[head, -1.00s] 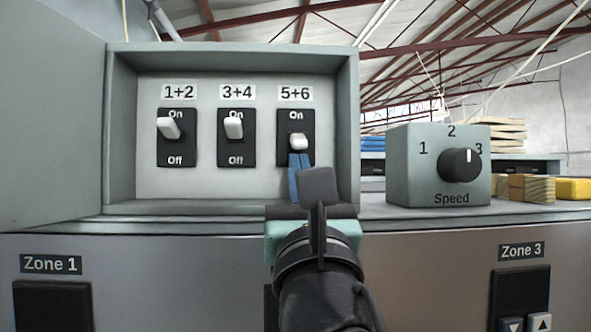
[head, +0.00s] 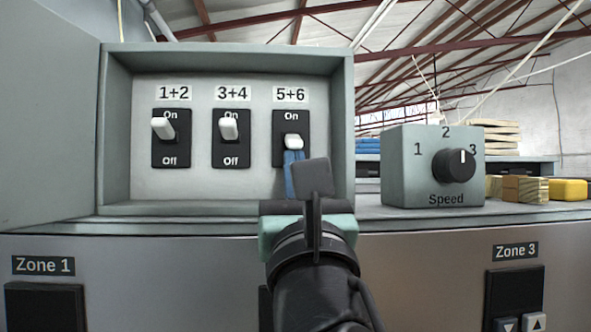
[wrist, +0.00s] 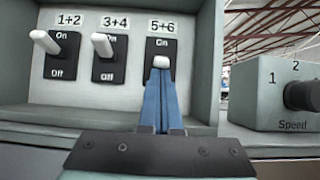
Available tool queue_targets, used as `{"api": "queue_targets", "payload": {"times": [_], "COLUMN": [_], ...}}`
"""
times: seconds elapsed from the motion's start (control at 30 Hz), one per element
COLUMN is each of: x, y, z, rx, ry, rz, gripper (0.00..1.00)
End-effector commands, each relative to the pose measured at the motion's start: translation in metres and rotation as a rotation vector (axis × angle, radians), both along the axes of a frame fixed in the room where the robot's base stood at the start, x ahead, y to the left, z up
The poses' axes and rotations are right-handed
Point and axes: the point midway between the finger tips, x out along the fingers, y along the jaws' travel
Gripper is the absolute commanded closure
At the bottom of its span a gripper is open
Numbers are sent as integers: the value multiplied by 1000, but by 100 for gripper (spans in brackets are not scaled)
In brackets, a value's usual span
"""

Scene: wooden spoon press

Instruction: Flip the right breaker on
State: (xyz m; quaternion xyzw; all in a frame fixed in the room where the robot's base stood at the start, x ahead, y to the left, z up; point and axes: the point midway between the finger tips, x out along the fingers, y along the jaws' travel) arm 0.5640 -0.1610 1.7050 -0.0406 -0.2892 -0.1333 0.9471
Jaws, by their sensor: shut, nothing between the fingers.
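The right breaker (head: 279,127), labelled 5+6, is a black plate with a white toggle (head: 293,142). Its toggle sits lower than the toggles of the other two breakers, which are up toward On. My gripper (head: 293,155) is shut and empty, its blue fingers pointing up at the panel. The fingertips are right below the white toggle, touching it or nearly so; I cannot tell which. In the wrist view the toggle (wrist: 161,62) shows just above the tips of the blue fingers (wrist: 161,75). The fingers hide the Off label of this breaker.
The 1+2 breaker (head: 171,150) and 3+4 breaker (head: 231,150) stand to the left in the same grey box. The box's right wall (head: 348,130) is close to my gripper. A Speed dial box (head: 405,180) stands to the right on the ledge.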

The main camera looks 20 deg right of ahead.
Motion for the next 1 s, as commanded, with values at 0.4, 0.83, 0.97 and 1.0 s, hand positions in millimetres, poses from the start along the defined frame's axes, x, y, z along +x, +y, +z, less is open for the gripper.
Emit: {"api": "queue_targets", "payload": {"times": [0.4,0.83,0.97,1.0], "x": [-8,-10,-9,-8], "y": [2,3,3,3], "z": [11,18,19,19], "rx": [-4,-1,0,0], "ry": [-3,-2,-1,-1], "rz": [-1,0,0,0], "gripper": [100,100,100,100]}}
